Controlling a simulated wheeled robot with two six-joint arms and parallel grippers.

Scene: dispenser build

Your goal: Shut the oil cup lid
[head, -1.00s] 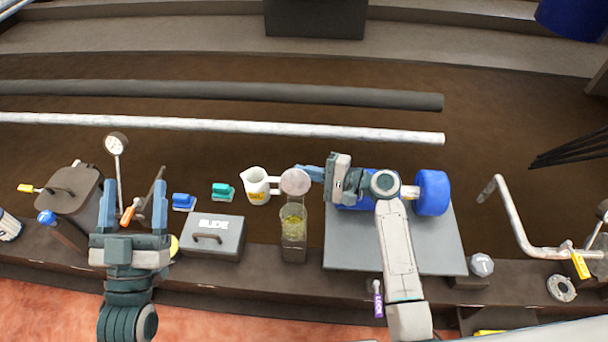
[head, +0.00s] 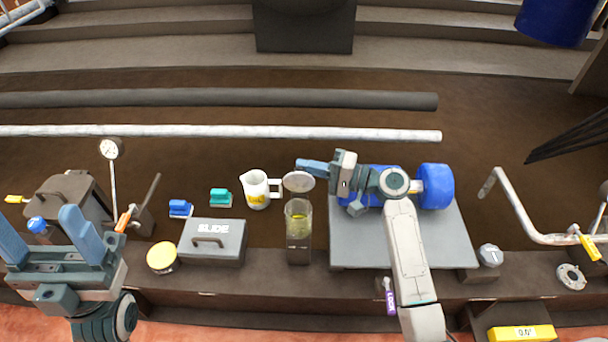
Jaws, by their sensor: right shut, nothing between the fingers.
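The oil cup (head: 298,232) is a clear square-looking vessel with yellowish oil, standing on the bench left of the grey plate. Its round pale lid (head: 299,181) stands open, tilted up at the cup's back rim. My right gripper (head: 304,166) is shut and empty, its blue fingers pointing left just above and behind the lid; I cannot tell whether they touch it. My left gripper (head: 44,236) is open and empty at the far left, fingers pointing up, away from the cup.
A white jug (head: 256,189) stands just left of the lid. The grey SLIDE box (head: 212,241) and a yellow round tin (head: 162,257) lie further left. A blue motor (head: 434,187) sits on the grey plate (head: 400,252) under my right arm.

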